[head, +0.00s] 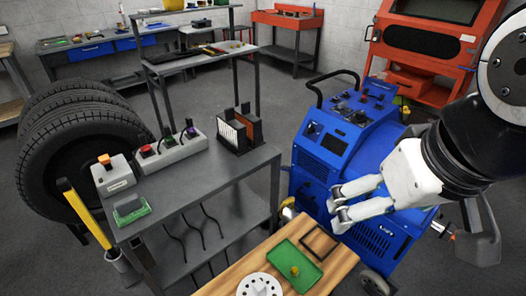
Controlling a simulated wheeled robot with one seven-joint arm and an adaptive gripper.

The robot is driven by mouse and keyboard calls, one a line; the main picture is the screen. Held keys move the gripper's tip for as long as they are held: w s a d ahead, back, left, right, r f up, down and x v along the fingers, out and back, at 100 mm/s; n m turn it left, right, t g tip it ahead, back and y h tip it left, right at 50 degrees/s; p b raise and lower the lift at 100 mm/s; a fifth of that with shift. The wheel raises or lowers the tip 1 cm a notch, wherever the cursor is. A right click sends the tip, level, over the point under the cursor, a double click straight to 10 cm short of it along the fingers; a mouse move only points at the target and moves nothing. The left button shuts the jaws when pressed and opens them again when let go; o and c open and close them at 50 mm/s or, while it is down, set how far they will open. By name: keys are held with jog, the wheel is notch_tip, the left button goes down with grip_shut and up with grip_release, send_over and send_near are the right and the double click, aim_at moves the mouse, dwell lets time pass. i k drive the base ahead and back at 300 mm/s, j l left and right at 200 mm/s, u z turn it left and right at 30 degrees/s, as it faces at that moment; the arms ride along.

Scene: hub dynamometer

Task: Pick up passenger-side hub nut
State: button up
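A small yellow piece (295,271), which looks like the hub nut, sits on a green tray (311,262) on the wooden bench top at the bottom. Its markings are too small to read, so I cannot tell which side it belongs to. My gripper (334,207) is above and to the right of the tray, in front of the blue machine. Its two pale fingers point left with a gap between them, and nothing shows in the gap.
A light round hub disc (259,286) lies left of the tray, and a dark rectangular frame (320,243) lies behind it. The blue dynamometer (345,150) stands close behind my gripper. A grey shelf cart (195,176) with control boxes stands left. Tyres (75,150) stand far left.

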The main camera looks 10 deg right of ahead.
aim_at(294, 272)
jog(key=k+l+u, duration=0.1)
jog(key=k+j+z, duration=0.5)
jog(key=k+j, duration=0.35)
jog(key=j, duration=0.1)
